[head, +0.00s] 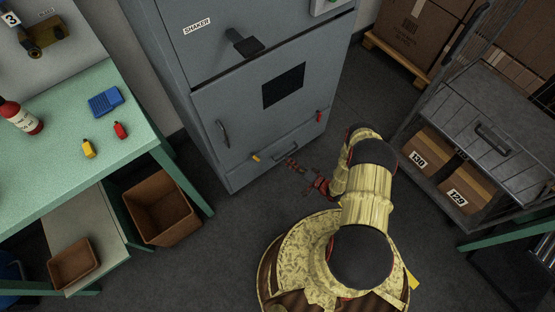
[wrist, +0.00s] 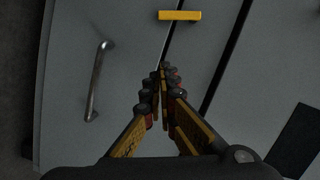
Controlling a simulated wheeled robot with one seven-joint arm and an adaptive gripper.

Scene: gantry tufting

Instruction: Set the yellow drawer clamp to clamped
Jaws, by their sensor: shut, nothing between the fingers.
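The yellow drawer clamp (head: 256,157) is a small bar on the front of the grey cabinet, near the left end of the seam above the bottom drawer (head: 270,152). In the wrist view the clamp (wrist: 180,15) lies at the top, sideways across a thin seam. My gripper (head: 288,162) is in front of the drawer, to the right of the clamp in the head view. In the wrist view my gripper (wrist: 163,70) has its fingertips together and empty, below the clamp and apart from it in the picture. The gap in depth to the cabinet is unclear.
A red clamp (head: 319,116) sits near the seam's right end. A metal handle (wrist: 97,80) is left of my fingers in the wrist view. A green table (head: 60,165) and a brown bin (head: 160,207) stand left; a grey cart (head: 480,135) stands right.

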